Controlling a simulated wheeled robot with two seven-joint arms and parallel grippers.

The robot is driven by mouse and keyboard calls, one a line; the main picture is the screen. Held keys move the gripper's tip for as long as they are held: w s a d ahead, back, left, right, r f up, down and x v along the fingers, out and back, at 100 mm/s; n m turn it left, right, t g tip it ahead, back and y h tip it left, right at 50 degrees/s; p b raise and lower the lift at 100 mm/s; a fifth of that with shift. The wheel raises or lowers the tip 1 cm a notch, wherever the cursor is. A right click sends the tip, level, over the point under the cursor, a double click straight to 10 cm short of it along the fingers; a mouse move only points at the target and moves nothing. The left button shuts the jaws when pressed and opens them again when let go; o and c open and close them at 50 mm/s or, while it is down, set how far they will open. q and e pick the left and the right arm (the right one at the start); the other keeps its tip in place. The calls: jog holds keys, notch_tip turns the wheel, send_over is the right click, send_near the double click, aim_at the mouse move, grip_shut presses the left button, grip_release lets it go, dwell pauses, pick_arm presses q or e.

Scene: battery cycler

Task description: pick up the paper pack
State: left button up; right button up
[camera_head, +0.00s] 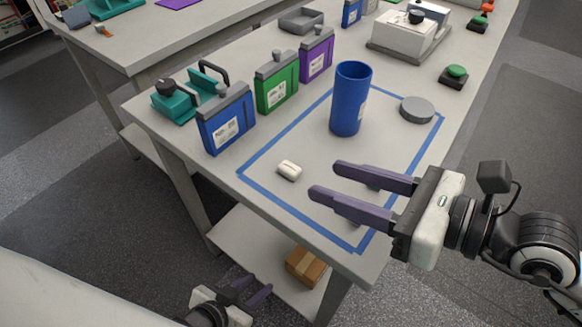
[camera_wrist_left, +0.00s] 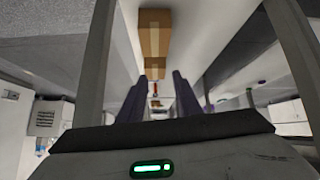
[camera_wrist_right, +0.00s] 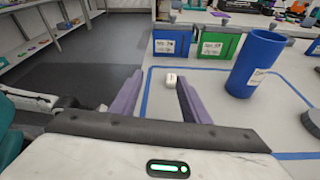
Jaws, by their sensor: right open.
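The paper pack (camera_head: 289,170) is a small white block lying on the table inside the blue taped outline. It also shows in the right wrist view (camera_wrist_right: 171,80), between the lines of the two fingers and beyond their tips. My right gripper (camera_head: 327,178) is open and empty, with its purple fingers pointing left toward the pack, apart from it. My left gripper (camera_head: 260,291) is low beside the table near the lower shelf. Its two fingers stand apart in the left wrist view (camera_wrist_left: 156,82), with nothing between them.
A blue cylinder (camera_head: 348,100) stands behind the pack, with a grey disc (camera_head: 417,110) to its right. Blue (camera_head: 226,122), green (camera_head: 277,84) and purple (camera_head: 317,55) containers line the table's left side. A cardboard box (camera_head: 306,266) sits on the lower shelf.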

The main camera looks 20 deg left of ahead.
aim_at(298, 172)
jog(key=shift+w+d+f+n+h, duration=0.2)
jog(key=shift+w+f+h, duration=0.2)
jog(key=shift+f, duration=0.15)
jog(key=shift+w+d+f+n+h, duration=0.2)
jog(key=shift+w+f+h, duration=0.15)
jog(key=shift+f, duration=0.2)
jog(key=x, duration=0.3)
jog(key=shift+w+a+f+p, duration=0.1)
jog(key=shift+a+p, duration=0.15)
jog(key=shift+p, duration=0.15)
jog(key=shift+w+p+x, duration=0.1)
jog(key=shift+p+x, duration=0.1)
jog(key=shift+x, duration=1.25)
jog(key=shift+w+p+x, duration=0.15)
jog(key=shift+p+x, duration=0.05)
jog(key=shift+x, duration=1.3)
jog(key=shift+d+f, duration=0.2)
grip_shut()
notch_tip(298, 172, up, 10)
